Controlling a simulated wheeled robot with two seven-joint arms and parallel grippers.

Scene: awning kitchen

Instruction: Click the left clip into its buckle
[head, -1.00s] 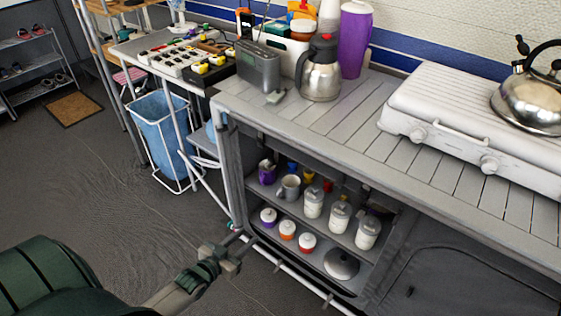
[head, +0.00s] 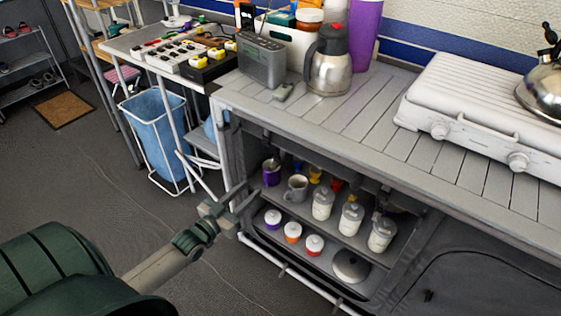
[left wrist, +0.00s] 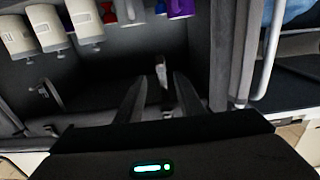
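My left gripper (head: 240,197) is at the front left edge of the open shelf unit under the counter. Its two fingers are apart in the left wrist view (left wrist: 158,100). A small pale grey piece (left wrist: 162,72) shows between and beyond the fingertips; it may be the left clip or its strap, and I cannot see it gripped. A similar pale piece (left wrist: 50,93) shows farther left in that view. The buckle cannot be made out in either view. My right gripper is not in view.
The shelf unit holds white-lidded jars (head: 351,217), a purple mug (head: 271,174), a grey mug (head: 296,188) and small pots (head: 292,232). The slatted counter (head: 330,112) overhangs it. A blue bin (head: 158,125) stands left. The floor in front is clear.

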